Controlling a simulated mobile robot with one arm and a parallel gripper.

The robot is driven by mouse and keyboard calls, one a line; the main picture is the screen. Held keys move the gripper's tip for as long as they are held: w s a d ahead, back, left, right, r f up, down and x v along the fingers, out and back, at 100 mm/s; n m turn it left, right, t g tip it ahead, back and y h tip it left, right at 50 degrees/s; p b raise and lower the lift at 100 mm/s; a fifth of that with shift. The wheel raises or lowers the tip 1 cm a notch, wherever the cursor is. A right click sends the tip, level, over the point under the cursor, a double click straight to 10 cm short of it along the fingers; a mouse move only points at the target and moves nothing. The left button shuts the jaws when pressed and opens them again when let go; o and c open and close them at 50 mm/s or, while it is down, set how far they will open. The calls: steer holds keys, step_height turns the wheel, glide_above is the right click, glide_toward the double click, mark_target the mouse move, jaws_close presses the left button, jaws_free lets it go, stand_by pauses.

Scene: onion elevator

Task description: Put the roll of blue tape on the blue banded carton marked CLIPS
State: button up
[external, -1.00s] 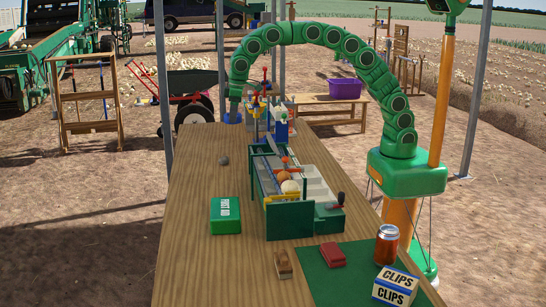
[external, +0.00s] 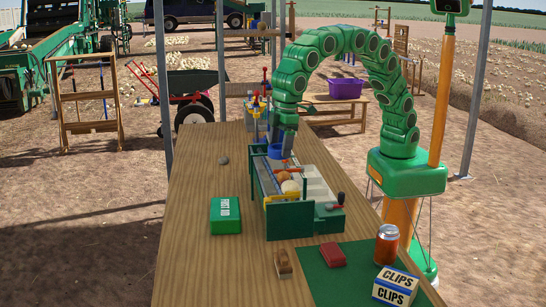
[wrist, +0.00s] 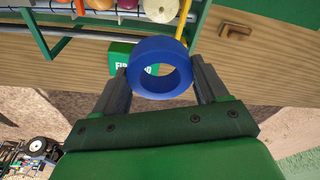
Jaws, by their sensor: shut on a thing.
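The roll of blue tape (wrist: 157,48) is a thick blue ring in the wrist view. My gripper (wrist: 160,74) is shut on it, with one dark finger at each side. In the external view the blue roll (external: 276,152) shows below my gripper (external: 281,145), above the far end of the green sorter on the table; the exact height is hard to tell.
The green sorter (external: 290,222) with onions fills the middle of the table. A green first-aid-like box (external: 225,216) stands left of it.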

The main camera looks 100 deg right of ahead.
steer(key=s+a+n, duration=0.5)
steer(key=s+a, duration=2.1)
steer(key=s, duration=0.4)
steer(key=shift+y, duration=0.3)
step_height(320, 180, down, 6)
steer(key=shift+a+r, duration=0.15)
steer(key=shift+r, duration=0.1)
steer(key=shift+w+a+f, duration=0.65)
steer(key=shift+w+a, duration=0.05)
steer(key=shift+a, duration=0.6)
steer(key=shift+w+a+f, duration=0.65)
steer(key=shift+w+a, duration=0.05)
steer(key=shift+a, duration=0.55)
steer(key=shift+w+a+f, duration=0.65)
steer(key=shift+w+a, duration=0.05)
steer(key=shift+a, duration=0.6)
glide_above(393, 272)
steer(key=shift+s+d+f, duration=0.15)
steer(key=shift+d+f, duration=0.05)
steer(key=shift+f, duration=1.2)
steer(key=shift+s+d+f, duration=0.15)
steer(key=shift+f, duration=1.2)
steer(key=shift+w+a+f, duration=0.1)
steer(key=shift+a+f, duration=0.05)
steer(key=shift+f, duration=1.65)
